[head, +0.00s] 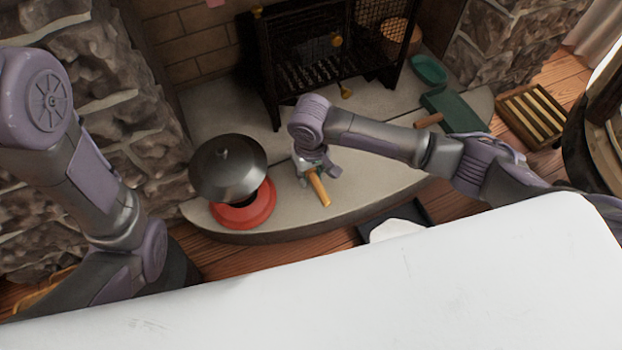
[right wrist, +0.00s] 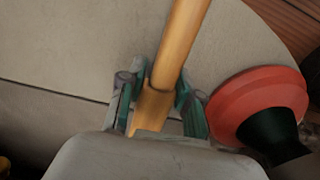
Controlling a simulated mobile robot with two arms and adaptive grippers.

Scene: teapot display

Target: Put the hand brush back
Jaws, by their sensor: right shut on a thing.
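The hand brush shows as a plain wooden handle (head: 318,188) above the pale stone hearth (head: 375,180); its bristles are hidden or out of view. My right gripper (head: 314,166) reaches in from the right and is shut on this handle. In the right wrist view the handle (right wrist: 182,45) runs up from between the two fingers of the gripper (right wrist: 158,105). I cannot tell whether the brush touches the hearth. My left arm is at the left side, and its gripper is not in view.
A red round base (head: 245,212) under a dark domed lid (head: 228,168) stands left of the gripper. A black fire screen (head: 310,55) is behind. A green item (head: 455,108) with a wooden handle lies at the right. A slatted wooden crate (head: 532,116) stands beyond the hearth.

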